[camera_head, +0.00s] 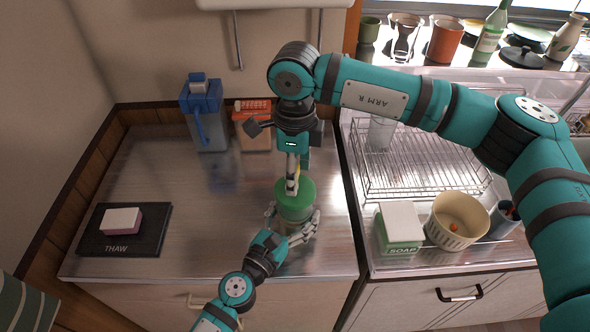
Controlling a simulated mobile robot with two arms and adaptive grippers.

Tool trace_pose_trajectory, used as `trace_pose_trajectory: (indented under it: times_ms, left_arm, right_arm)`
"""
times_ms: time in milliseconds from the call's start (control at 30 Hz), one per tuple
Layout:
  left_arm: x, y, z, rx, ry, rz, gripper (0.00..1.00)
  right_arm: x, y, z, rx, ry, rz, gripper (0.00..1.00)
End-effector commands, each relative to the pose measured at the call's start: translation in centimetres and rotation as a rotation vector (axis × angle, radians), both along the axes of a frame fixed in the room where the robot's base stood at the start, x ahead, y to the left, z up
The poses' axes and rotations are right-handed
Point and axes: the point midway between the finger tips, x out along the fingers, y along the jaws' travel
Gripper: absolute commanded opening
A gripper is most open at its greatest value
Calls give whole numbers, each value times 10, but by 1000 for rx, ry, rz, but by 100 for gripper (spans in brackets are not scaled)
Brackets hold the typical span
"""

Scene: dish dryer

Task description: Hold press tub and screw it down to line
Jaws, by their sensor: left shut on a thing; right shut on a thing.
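The press tub (293,216) stands upright on the steel counter, with a green lid (295,191) and a greenish body. My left gripper (293,225) is shut around the tub's body from the front, a finger on each side. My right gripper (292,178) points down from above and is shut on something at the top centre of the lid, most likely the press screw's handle. The handle is mostly hidden by the fingers. Any line on the tub cannot be made out.
A blue-topped jug (207,125) and an orange box (254,135) stand behind the tub. A dark THAW board (122,240) with a pink-white block (121,221) lies left. A wire rack (415,160), soap box (399,228) and cream bowl (441,232) are right.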

Motion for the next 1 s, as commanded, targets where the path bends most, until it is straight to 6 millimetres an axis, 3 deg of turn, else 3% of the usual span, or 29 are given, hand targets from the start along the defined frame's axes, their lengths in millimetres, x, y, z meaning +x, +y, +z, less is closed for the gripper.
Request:
trace_pose_trajectory:
  times_ms: [1000]
  left_arm:
    - [0, 0, 1, 1, -2, -1, 20]
  right_arm:
    - [1, 0, 0, -2, -2, -825, 22]
